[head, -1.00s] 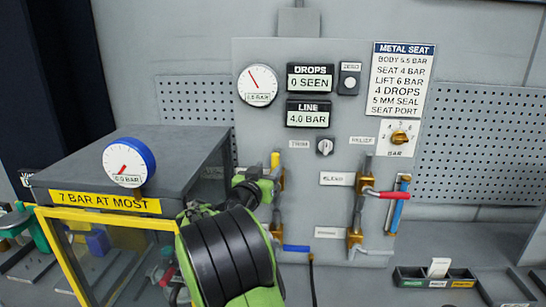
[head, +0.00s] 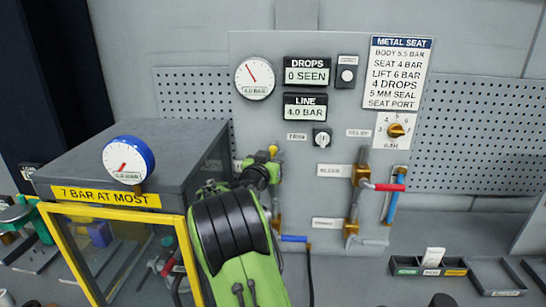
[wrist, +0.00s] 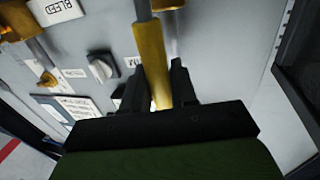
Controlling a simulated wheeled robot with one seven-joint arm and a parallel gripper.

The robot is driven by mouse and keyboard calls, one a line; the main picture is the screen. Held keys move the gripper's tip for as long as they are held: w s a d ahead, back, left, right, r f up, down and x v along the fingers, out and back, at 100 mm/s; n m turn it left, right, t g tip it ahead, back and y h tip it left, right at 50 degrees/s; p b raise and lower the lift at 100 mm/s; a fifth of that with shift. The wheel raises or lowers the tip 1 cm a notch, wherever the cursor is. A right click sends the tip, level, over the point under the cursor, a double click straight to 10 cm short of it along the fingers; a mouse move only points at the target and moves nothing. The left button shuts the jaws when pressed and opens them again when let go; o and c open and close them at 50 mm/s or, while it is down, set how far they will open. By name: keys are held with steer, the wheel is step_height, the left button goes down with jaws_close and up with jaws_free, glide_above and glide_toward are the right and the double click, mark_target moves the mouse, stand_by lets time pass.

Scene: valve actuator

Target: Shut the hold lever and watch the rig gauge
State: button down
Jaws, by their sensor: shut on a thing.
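A yellow-sleeved lever handle (head: 273,149) stands upright on the left pipe of the grey panel; its name label is hidden or unreadable, so I cannot confirm it is the hold lever. My gripper (head: 268,163) is at this handle. In the wrist view the yellow handle (wrist: 152,62) runs between the two black fingers of my gripper (wrist: 161,75), which are shut on it. The blue-rimmed rig gauge (head: 128,160) stands on the grey box, needle pointing lower left, its digits near zero but blurred. My arm hides part of the left pipe.
The panel gauge (head: 255,77) and line display (head: 305,107) read about 4.0 bar; the drops display (head: 307,71) reads 0 seen. The yellow-framed box (head: 115,205) is close on my arm's left.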

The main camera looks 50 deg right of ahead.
steer(key=shift+s+f+b, duration=0.1)
steer(key=shift+b, duration=0.3)
steer(key=s+d+f+m+t+y+b, duration=0.2)
steer(key=s+d+f+m+y+b, duration=0.2)
steer(key=f+m+b, duration=0.4)
steer(key=shift+s+d+f+m+y+b, duration=0.55)
steer(key=shift+s+m+b, duration=0.75)
steer(key=shift+m+b, duration=3.6)
steer(key=n+b, duration=0.2)
steer(key=shift+d+n, duration=0.1)
steer(key=shift+n, duration=0.2)
steer(key=c, duration=1)
jaws_free()
steer(key=shift+r, duration=0.1)
